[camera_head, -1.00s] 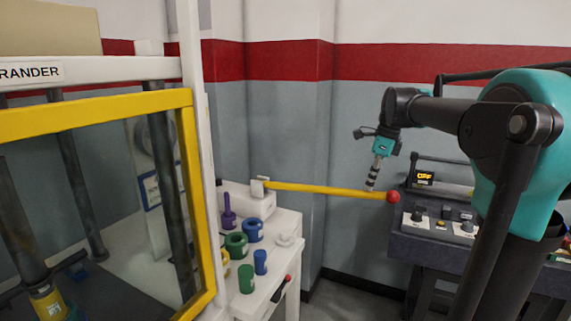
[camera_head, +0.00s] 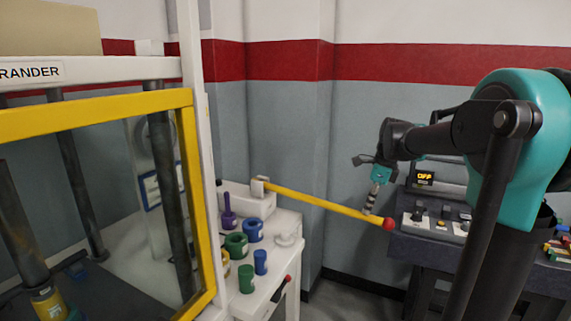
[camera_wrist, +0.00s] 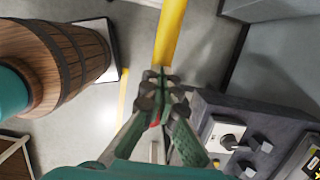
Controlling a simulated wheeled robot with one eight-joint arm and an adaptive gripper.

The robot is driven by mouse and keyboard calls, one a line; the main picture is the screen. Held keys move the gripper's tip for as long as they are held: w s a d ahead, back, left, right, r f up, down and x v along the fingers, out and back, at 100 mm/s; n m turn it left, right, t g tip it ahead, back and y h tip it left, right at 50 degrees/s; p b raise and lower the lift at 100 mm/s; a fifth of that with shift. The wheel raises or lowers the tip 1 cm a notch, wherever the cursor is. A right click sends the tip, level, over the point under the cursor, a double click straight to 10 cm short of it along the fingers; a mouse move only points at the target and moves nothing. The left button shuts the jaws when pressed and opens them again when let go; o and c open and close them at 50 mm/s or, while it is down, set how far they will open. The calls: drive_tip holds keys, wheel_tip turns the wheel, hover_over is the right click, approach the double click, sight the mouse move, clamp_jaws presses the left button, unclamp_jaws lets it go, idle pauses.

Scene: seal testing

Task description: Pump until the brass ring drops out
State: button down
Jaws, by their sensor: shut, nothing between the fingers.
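The yellow pump handle (camera_head: 315,203) runs from a white block (camera_head: 245,200) on the bench and slopes down to a red knob (camera_head: 389,224). My gripper (camera_head: 369,210) is shut with nothing in it. Its tip is at the top of the handle near the knob, seemingly pressing on it. In the wrist view the closed fingers (camera_wrist: 163,80) point along the yellow handle (camera_wrist: 172,35). A brass-coloured ring (camera_head: 47,303) shows around the lower end of a dark rod inside the yellow-framed press (camera_head: 100,109). Its underside is hard to see.
A white bench (camera_head: 272,262) holds several coloured parts, including a green ring (camera_head: 236,244) and a purple peg (camera_head: 228,210). A dark control console (camera_head: 440,245) stands right of the handle. A wooden barrel (camera_wrist: 75,65) shows in the wrist view.

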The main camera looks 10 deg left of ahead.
drive_tip(key=shift+f, duration=1.05)
wheel_tip(320, 180, up, 14)
drive_tip(key=shift+a+f, duration=0.2)
drive_tip(key=shift+a, duration=0.05)
drive_tip(key=shift+f, duration=0.1)
drive_tip(key=s+d+r, duration=0.1)
drive_tip(key=d+r, duration=0.2)
drive_tip(key=r, duration=0.4)
drive_tip(key=shift+d+r, duration=0.25)
drive_tip(key=shift+d, duration=0.15)
idle(2.1)
idle(1.3)
